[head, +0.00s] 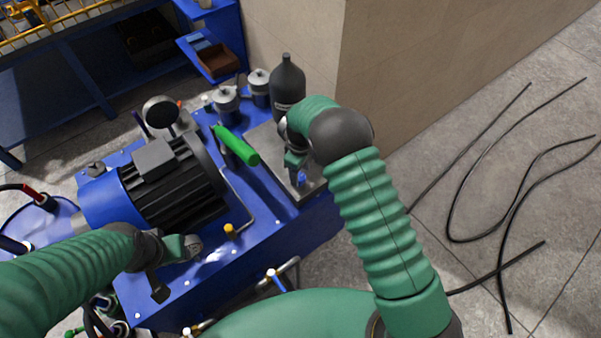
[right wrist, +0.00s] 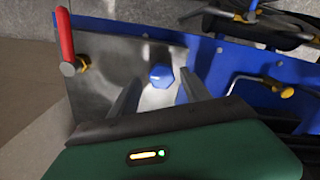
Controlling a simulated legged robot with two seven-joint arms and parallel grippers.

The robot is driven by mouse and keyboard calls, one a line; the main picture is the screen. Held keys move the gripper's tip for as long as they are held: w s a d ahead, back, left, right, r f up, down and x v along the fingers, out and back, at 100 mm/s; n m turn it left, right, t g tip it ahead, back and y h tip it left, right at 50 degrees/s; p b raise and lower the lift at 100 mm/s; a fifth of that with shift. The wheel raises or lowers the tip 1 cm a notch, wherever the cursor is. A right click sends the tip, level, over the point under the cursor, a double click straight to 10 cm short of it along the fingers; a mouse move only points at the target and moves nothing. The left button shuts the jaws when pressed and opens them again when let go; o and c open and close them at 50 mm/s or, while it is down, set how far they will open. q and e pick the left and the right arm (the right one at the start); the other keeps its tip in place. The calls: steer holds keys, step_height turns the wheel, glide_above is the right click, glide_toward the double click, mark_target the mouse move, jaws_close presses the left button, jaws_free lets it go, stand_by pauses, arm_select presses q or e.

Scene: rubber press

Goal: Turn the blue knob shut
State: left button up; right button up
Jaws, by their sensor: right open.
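The blue knob (right wrist: 161,77) is a small faceted knob on a grey metal plate (right wrist: 110,75). In the right wrist view it lies between and just beyond the fingers of my right gripper (right wrist: 158,92), which is open. In the head view the blue knob (head: 301,179) shows just below my right gripper (head: 298,172), partly hidden by it. I cannot tell whether the fingers touch it. My left gripper (head: 165,280) is over the near left part of the blue machine top, with its fingers too unclear to judge.
A red-handled lever (right wrist: 66,42) stands beside the knob in the right wrist view. In the head view, a black bottle (head: 287,85), a green handle (head: 236,145) and a motor (head: 165,185) stand on the machine. Black hoses (head: 510,200) lie on the floor at right.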

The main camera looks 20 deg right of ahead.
steer(key=shift+a+f, duration=0.35)
steer(key=shift+f, duration=0.35)
steer(key=shift+d, duration=0.2)
steer(key=shift+c, duration=0.2)
steer(key=shift+d, duration=0.2)
steer(key=c, duration=0.5)
steer(key=shift+a, duration=0.2)
jaws_close()
